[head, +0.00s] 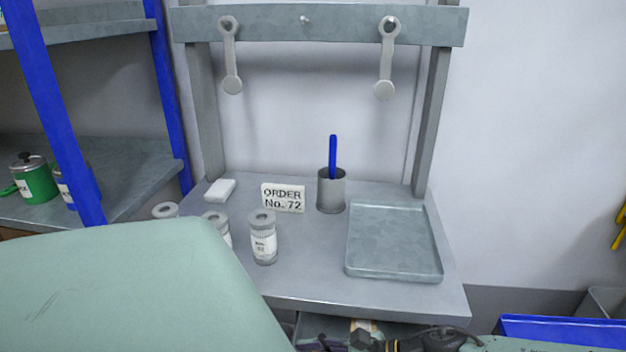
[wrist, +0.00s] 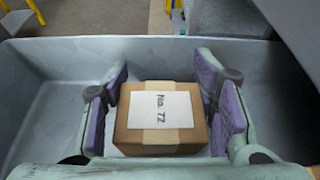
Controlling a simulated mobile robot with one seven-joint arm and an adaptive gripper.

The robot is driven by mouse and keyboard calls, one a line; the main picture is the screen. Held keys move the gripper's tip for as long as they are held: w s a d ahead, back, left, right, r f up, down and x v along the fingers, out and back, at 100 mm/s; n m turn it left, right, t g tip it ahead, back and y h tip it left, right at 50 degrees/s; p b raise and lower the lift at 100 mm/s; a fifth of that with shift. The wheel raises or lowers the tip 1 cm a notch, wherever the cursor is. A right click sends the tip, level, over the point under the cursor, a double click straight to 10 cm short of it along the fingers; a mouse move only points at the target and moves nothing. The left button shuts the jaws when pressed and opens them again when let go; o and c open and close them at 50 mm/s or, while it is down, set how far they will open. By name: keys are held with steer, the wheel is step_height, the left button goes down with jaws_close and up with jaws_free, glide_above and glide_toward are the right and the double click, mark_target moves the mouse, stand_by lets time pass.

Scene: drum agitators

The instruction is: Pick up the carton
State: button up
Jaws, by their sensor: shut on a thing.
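The carton (wrist: 160,112) is a brown box with tape and a white label reading "No. 72", seen in the wrist view. It is inside a light grey bin (wrist: 52,120). My gripper (wrist: 162,76) has one purple-padded finger on each side of the carton and is shut on it. A narrow gap seems to show beside the left pad, but the contact faces are partly hidden. I cannot tell whether the carton is clear of the bin floor. In the head view my gripper is mostly cut off at the bottom edge.
A grey bench (head: 310,280) holds several jars (head: 263,240), a sign "ORDER No. 72" (head: 283,198), a cup with a blue stick (head: 331,192), a white block (head: 219,191) and an empty tray (head: 393,275). Two agitators (head: 386,60) hang above. A blue-posted shelf (head: 60,110) stands left.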

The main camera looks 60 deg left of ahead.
step_height(320, 180, up, 26)
steer(key=b, duration=0.5)
steer(key=shift+r, duration=0.6)
